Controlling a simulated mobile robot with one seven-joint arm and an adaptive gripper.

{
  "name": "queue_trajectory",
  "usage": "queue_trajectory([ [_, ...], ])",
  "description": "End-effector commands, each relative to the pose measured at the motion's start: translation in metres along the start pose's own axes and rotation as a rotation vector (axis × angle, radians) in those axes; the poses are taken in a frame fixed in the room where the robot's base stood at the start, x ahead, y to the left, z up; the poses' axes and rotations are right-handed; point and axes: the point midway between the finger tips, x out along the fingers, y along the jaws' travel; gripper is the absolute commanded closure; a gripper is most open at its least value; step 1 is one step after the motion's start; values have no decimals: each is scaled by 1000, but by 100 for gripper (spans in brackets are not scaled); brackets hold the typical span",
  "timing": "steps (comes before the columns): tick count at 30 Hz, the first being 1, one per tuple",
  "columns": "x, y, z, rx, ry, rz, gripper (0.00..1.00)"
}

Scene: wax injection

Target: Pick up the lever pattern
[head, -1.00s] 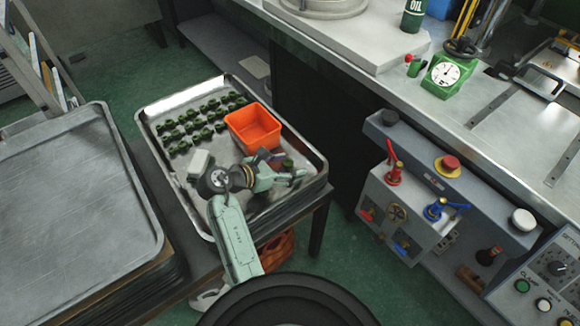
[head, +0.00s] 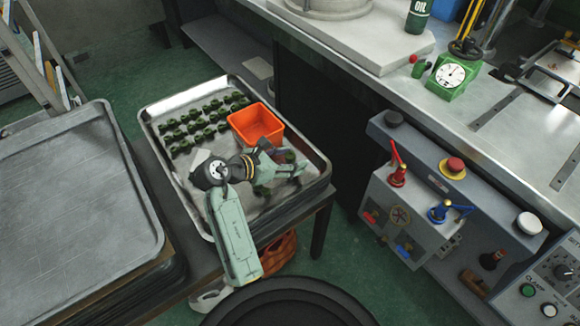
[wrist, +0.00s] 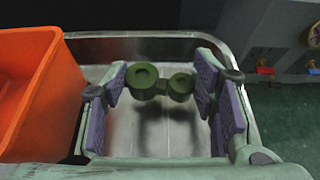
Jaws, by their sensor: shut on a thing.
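The lever pattern (wrist: 160,83) is a dark green piece with a larger and a smaller round boss joined by a short arm. In the wrist view it lies crosswise between the purple pads of my gripper (wrist: 161,88), which is shut on it across its two ends. A dark shadow shows on the tray beneath it; I cannot tell the exact height. In the head view my gripper (head: 288,168) is over the right part of the metal tray (head: 318,150), and its fingers largely hide the held piece. Several similar green patterns (head: 205,122) stand in rows at the tray's back left.
An orange bin (head: 256,122) stands on the tray just behind my gripper, and close on the left in the wrist view (wrist: 35,85). The tray has a raised rim. An empty tray (head: 70,190) is at left. A control panel (head: 415,205) stands at right.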

Motion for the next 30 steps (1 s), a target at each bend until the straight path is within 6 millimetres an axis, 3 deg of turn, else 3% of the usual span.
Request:
queue_trajectory([
  [15,-69,-78,-27,-4,1,-1,67],
  [24,-96,-106,-34,-3,0,-2,67],
  [30,-104,-114,-36,-1,-1,-2,67],
])
